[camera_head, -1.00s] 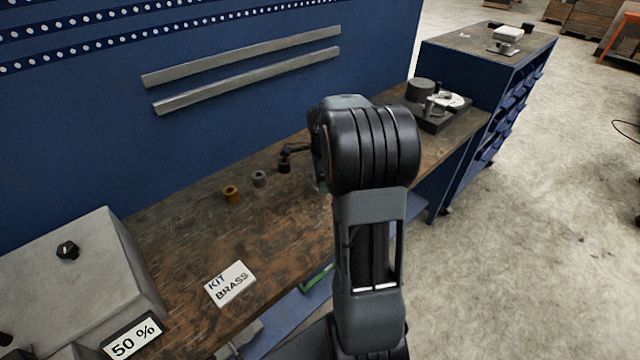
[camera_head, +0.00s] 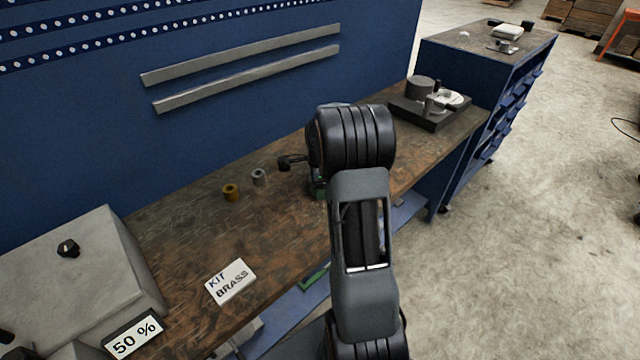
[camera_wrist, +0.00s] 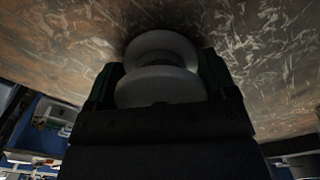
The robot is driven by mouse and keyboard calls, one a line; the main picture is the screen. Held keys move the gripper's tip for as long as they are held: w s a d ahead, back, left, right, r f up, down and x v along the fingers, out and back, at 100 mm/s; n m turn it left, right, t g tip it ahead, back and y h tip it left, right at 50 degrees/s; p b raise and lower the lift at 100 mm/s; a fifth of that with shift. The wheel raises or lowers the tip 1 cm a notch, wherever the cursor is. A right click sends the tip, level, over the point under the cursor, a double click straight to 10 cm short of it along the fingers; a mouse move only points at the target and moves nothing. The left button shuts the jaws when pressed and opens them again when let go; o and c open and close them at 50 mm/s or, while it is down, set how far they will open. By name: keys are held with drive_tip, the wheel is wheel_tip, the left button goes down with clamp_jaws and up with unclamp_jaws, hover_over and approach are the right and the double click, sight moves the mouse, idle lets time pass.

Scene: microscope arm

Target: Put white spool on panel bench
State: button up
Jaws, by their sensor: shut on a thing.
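The white spool (camera_wrist: 160,86) is between the green fingers of my gripper (camera_wrist: 158,78) in the wrist view. My gripper is shut on it. The spool's far flange is close to the brown wooden top of the panel bench, with a dark shadow around it; I cannot tell whether it touches. In the head view the panel bench (camera_head: 190,235) runs along the blue panel. My arm hides the spool and most of the gripper there; only a bit of green shows beside the arm.
A KIT BRASS card (camera_head: 230,282) and a grey box (camera_head: 75,265) are nearer. A black tray (camera_head: 415,113) with parts lies at the far end. Bare wood lies between.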

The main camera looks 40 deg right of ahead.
drive_tip(key=shift+f, duration=0.1)
drive_tip(key=shift+f, duration=0.15)
drive_tip(key=o, duration=1)
drive_tip(key=shift+c, duration=0.2)
wheel_tip(320, 180, up, 12)
drive_tip(key=shift+f, duration=0.2)
drive_tip(key=s+a+r+n+t, duration=0.1)
drive_tip(key=s+a+r+n, duration=0.15)
drive_tip(key=a+n, duration=0.3)
drive_tip(key=s+a+r+n+t, duration=0.1)
drive_tip(key=s+a+r+n, duration=0.1)
drive_tip(key=s+a+n, duration=0.4)
drive_tip(key=s+a+f+n+t, duration=0.1)
drive_tip(key=s+a+f+n, duration=0.1)
drive_tip(key=s+a+n, duration=0.7)
drive_tip(key=n, duration=0.3)
drive_tip(key=shift+f, duration=0.4)
drive_tip(key=shift+a, duration=0.1)
